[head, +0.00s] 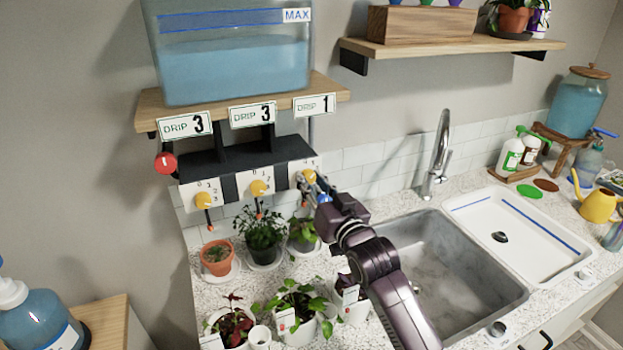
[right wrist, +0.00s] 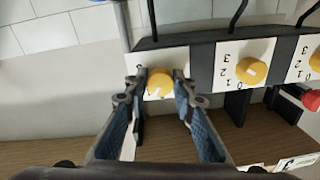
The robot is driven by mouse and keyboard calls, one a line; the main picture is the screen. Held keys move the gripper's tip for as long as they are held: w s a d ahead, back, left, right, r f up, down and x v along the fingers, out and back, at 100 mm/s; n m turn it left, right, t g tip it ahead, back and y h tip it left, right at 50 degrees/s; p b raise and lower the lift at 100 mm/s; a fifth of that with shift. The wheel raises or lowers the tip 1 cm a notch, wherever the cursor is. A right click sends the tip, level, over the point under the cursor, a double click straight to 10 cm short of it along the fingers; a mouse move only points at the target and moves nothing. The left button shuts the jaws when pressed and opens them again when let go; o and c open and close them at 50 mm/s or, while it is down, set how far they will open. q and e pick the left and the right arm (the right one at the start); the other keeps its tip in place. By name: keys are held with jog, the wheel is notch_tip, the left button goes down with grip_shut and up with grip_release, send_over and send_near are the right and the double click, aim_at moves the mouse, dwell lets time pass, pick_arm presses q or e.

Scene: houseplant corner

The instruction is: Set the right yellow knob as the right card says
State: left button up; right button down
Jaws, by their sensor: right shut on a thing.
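The right yellow knob (head: 309,176) is on a white dial plate at the right end of the black valve block. The right card (head: 314,105) above it reads DRIP 1. My right gripper (head: 315,183) is at this knob. In the right wrist view, which shows the block upside down, the knob (right wrist: 159,82) sits between the two fingers of the gripper (right wrist: 158,88), which is shut on it. A pale mark shows on the knob's face. The fingers hide most of its dial numbers, so its setting cannot be read. My left gripper is out of view.
The middle knob (head: 258,188) and left knob (head: 203,200) are close by on the same block, with a red knob (head: 165,162) at the left. Potted plants (head: 262,233) stand below on the counter. The sink (head: 450,270) is at the right.

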jog(key=shift+f+m, duration=0.1)
jog(key=shift+m, duration=0.2)
jog(key=c, duration=1.6)
grip_release()
jog(key=v, duration=1.2)
